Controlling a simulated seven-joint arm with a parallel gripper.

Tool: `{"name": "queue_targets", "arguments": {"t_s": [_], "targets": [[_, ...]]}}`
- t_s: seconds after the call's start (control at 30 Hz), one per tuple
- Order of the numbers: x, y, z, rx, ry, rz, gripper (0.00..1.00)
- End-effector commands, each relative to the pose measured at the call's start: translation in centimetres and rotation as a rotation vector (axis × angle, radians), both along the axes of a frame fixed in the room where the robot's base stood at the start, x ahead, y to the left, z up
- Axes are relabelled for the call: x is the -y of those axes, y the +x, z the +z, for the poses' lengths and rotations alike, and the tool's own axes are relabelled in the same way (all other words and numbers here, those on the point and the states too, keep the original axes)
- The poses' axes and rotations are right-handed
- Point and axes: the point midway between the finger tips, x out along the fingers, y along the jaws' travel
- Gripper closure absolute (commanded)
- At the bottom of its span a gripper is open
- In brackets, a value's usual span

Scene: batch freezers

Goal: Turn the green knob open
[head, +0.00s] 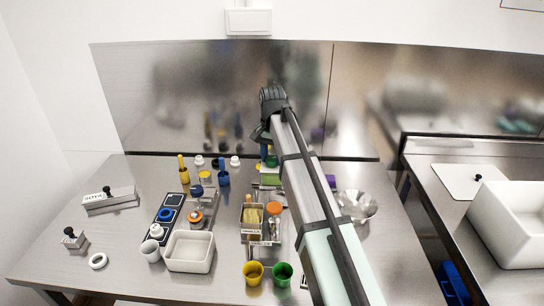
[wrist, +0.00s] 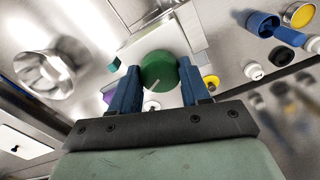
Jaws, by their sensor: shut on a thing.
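The green knob (wrist: 163,68) is round, with a pale line on its face, and sits between my two blue fingers in the wrist view. My gripper (wrist: 158,80) is shut on the green knob, one finger on each side. The knob appears mounted by a white and grey fixture (wrist: 145,45). In the head view, my gripper (head: 266,152) is at the back middle of the steel table, and a small bit of the green knob (head: 272,161) shows beside a blue finger. My arm hides much of that area.
A metal bowl (head: 357,205) stands right of my arm. Left are a blue scoop (head: 223,175), a yellow tool (head: 183,170) and a white tray (head: 189,252). Yellow (head: 253,272) and green (head: 282,273) cups stand in front. The steel backsplash (head: 220,95) rises close behind.

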Motion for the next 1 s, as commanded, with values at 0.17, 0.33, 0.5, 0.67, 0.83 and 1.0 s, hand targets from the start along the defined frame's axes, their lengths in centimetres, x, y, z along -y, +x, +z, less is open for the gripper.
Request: {"name": "queue_targets", "arguments": {"t_s": [0.17, 0.33, 0.5, 0.67, 0.83, 1.0], "targets": [[0.00, 0.06, 0.04, 0.000, 0.001, 0.168, 0.84], [0.00, 0.08, 0.04, 0.001, 0.000, 0.329, 0.84], [0.00, 0.09, 0.04, 0.001, 0.000, 0.491, 0.84], [0.00, 0.09, 0.05, 0.001, 0.000, 0.642, 0.84], [-0.01, 0.10, 0.05, 0.001, 0.000, 0.795, 0.84], [-0.01, 0.11, 0.06, 0.002, -0.001, 0.927, 0.84]]}}
